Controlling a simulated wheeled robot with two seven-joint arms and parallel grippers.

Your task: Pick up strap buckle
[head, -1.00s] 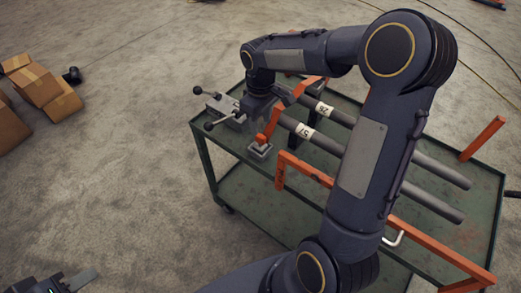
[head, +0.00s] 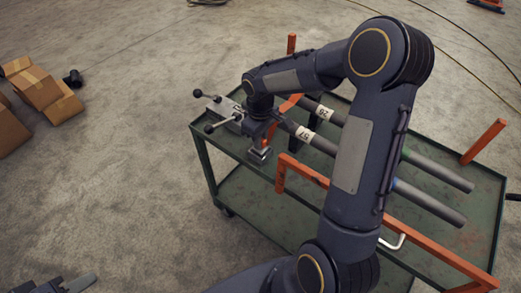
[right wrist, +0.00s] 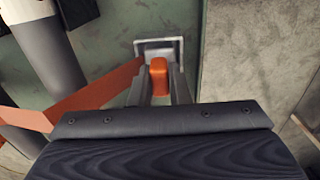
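The strap buckle (head: 260,156) is a small grey metal frame with an orange tab, near the left front corner of the green cart. In the right wrist view the buckle frame (right wrist: 172,44) lies on the green top, with the orange tab (right wrist: 158,78) standing up from it. My right gripper (head: 262,143) points down over the buckle. Its fingers (right wrist: 160,88) are apart, one on each side of the tab; contact is unclear. My left gripper (head: 55,287) is partly cut off at bottom left, away from the cart.
Two grey pipes, labelled 57 (head: 304,133) and 26 (head: 325,112), lie on the cart. A grey clamp block (head: 224,108) with black-knobbed levers stands beside the buckle. An orange rail (head: 435,258) and post (head: 484,141) rise from the cart. Boxes (head: 40,87) lie far left.

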